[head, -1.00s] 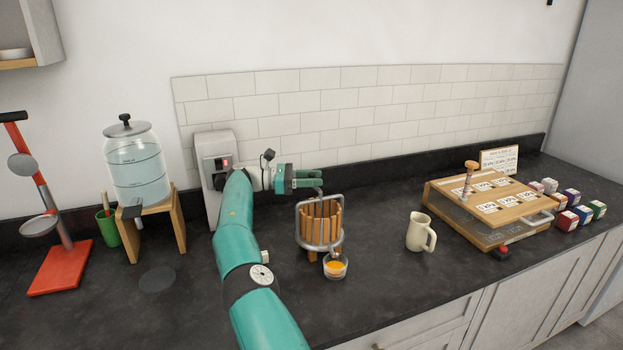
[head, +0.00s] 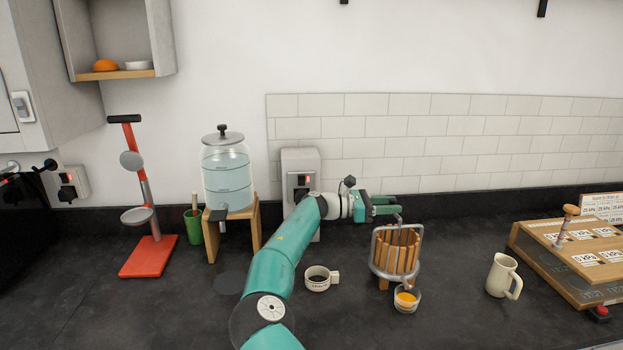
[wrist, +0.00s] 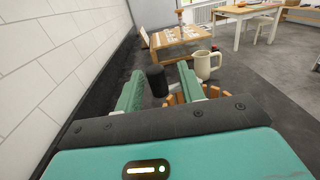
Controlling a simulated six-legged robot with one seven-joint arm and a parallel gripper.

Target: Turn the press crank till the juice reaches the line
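The press (head: 396,256) is a wooden-slat basket in a grey metal frame on the counter. A small glass (head: 407,297) with orange juice stands at its front foot. A line on the glass is too small to make out. My gripper (head: 397,204) is just above the press top, fingers pointing right. A thin grey crank part (head: 400,219) shows beneath the fingertips. In the wrist view the fingers are apart, with a black upright knob (wrist: 156,80), seemingly the crank handle, between them. No finger visibly presses on it. The slats (wrist: 174,100) are mostly hidden behind the gripper.
A cream jug (head: 502,276) and a wooden board box (head: 570,255) stand to the right. A white labelled cup (head: 318,279) is left of the press, beside my arm. A water dispenser (head: 228,178) and a red stand (head: 148,255) are further left. The tiled wall is close behind.

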